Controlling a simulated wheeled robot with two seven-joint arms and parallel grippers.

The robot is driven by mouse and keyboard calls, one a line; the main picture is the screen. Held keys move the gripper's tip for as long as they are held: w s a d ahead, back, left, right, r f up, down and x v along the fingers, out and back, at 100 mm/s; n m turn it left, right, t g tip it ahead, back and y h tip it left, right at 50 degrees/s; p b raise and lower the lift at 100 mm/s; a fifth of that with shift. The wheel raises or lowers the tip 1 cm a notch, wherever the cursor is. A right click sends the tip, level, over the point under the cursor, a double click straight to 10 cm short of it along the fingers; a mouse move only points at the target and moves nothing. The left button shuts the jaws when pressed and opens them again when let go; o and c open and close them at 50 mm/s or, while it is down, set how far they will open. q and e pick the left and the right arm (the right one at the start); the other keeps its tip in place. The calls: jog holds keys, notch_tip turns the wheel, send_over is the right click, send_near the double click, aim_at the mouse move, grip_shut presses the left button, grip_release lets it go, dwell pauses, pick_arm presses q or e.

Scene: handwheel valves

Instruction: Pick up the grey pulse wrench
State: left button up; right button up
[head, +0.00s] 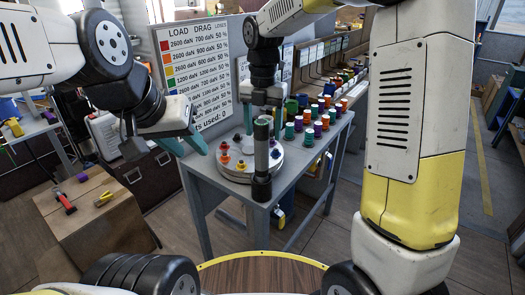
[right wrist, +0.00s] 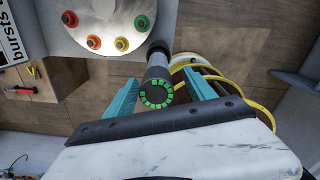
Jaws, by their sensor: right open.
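The grey pulse wrench (head: 262,160) stands upright in the head view at the front of the workbench, with a dark lower end and a green band near the top. In the right wrist view its round end with a green segmented ring (right wrist: 157,93) faces the camera. My right gripper (head: 263,126) is above it, open, with one teal finger on each side of the wrench; gaps show in the right wrist view (right wrist: 160,82). My left gripper (head: 190,151) is open and empty, left of the wrench. What supports the wrench's lower end is unclear.
A round grey plate (head: 237,172) with coloured knobs lies beside the wrench on the bench (head: 207,184). Several coloured spools (head: 318,128) stand behind it at right. A load chart (head: 196,65) stands at the back. A wooden box (head: 112,222) stands at left.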

aim_at(261, 144)
jog(key=f, duration=0.5)
jog(key=shift+a+f, duration=0.2)
jog(key=shift+c, duration=0.2)
grip_shut()
jog(key=shift+w+r, duration=0.1)
